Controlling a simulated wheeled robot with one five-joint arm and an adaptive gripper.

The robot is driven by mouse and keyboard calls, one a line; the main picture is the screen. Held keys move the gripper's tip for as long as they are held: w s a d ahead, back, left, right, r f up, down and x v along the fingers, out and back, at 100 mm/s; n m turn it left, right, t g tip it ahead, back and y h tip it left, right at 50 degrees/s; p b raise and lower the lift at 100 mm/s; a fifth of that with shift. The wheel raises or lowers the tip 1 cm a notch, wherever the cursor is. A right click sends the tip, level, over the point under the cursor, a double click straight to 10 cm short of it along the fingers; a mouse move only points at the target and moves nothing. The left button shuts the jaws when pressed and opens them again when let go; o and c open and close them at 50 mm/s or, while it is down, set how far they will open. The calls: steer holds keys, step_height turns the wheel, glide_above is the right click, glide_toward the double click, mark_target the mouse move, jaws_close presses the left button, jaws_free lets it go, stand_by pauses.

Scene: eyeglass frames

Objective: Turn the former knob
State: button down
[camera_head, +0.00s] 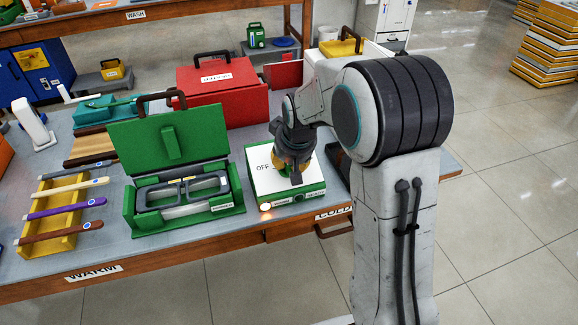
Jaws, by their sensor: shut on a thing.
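The former (257,183) is a green box with a white top panel near the front edge of the table, marked "OFF" on its left side. An orange light glows at its lower left front corner. My gripper (295,175) points down over the panel and is shut on the knob (278,169). Only a yellowish bit of the knob shows; the fingers hide the rest. I cannot tell which way the knob points. Left of the former, an open green case (184,214) holds dark eyeglass frames (183,189).
A yellow rack (46,249) with several coloured temple pieces stands at the left. A red box (222,96) is behind the former. A teal case (104,110) and wooden strips (92,150) lie further left. Bare table (100,248) shows between rack and green case.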

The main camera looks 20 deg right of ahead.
steer(key=c, duration=1.1)
jaws_free()
steer(key=shift+r, duration=0.1)
steer(key=v, duration=1.1)
steer(key=shift+s+r, duration=0.15)
steer(key=shift+r, duration=0.2)
steer(key=shift+a, duration=0.1)
